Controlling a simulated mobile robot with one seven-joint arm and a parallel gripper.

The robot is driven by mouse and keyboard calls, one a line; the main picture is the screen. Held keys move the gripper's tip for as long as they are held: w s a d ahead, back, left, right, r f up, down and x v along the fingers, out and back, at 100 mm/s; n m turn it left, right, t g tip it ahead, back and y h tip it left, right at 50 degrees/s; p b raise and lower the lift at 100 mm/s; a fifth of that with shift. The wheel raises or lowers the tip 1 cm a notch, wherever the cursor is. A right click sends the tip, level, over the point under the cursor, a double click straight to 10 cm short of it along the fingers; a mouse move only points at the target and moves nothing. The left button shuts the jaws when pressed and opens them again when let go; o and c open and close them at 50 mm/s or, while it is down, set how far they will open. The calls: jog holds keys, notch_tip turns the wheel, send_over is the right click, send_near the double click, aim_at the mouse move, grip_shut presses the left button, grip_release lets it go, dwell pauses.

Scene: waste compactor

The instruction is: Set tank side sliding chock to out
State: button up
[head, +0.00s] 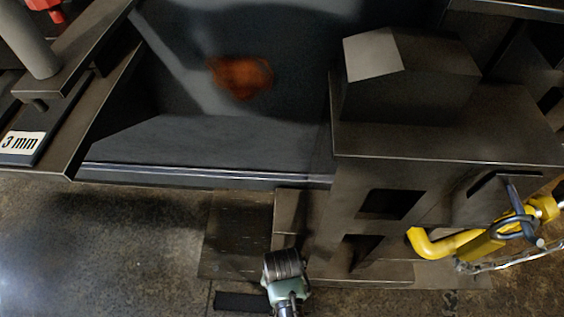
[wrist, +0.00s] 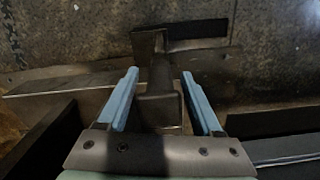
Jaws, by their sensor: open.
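In the wrist view my gripper (wrist: 160,74) is open, with its two blue fingers spread on either side of a dark metal bar-like part (wrist: 157,106), which looks like the sliding chock. A narrower upright piece (wrist: 148,44) of it reaches past the fingertips, beside a black strip (wrist: 195,29). I cannot tell whether the fingers touch the metal. In the head view my arm's end (head: 285,268) is at the bottom centre, by the foot of the steel frame. The fingers and the chock are not clear there.
A steel frame (head: 450,125) with square openings stands at the right. A yellow bent handle (head: 450,243) with a chain (head: 500,264) hangs beside it. A dark tank wall with a blurred orange mark (head: 240,76) lies behind. Floor (head: 110,250) is clear at lower left.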

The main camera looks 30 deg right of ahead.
jog(key=shift+f, duration=0.45)
jog(key=shift+c, duration=0.2)
grip_shut()
dwell(1.0)
